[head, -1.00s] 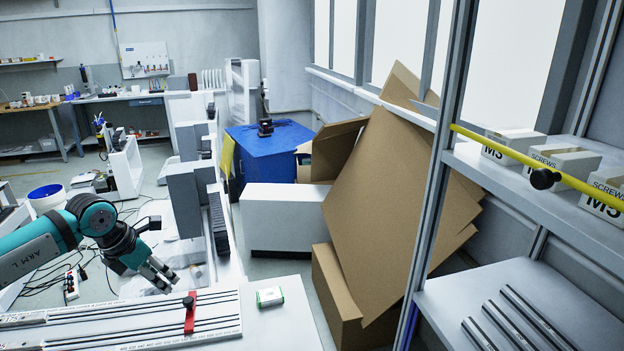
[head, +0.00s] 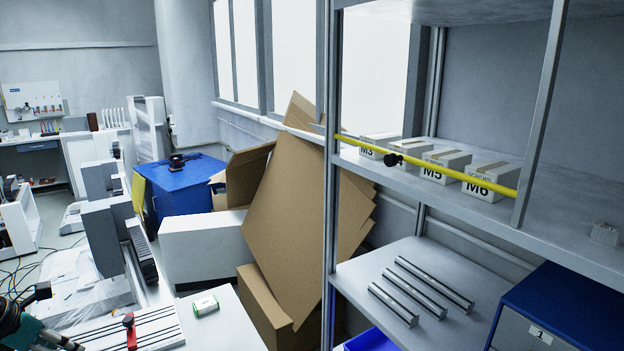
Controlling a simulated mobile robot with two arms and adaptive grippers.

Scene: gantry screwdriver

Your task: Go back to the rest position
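My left arm shows only at the bottom left corner of the head view. My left gripper (head: 68,344) is cut by the lower edge, so its fingers cannot be judged open or shut. It is left of the grooved rail plate with a red clamp (head: 130,330) on the white bench. I see nothing held in the part that shows. My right gripper is out of view.
A metal shelf rack (head: 329,200) stands at the right, with a yellow bar (head: 440,168) across it. Screw boxes (head: 445,165) stand on its upper shelf, metal bars (head: 420,290) lie below. A blue drawer cabinet (head: 560,310) is bottom right. Cardboard (head: 295,210) leans in the middle.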

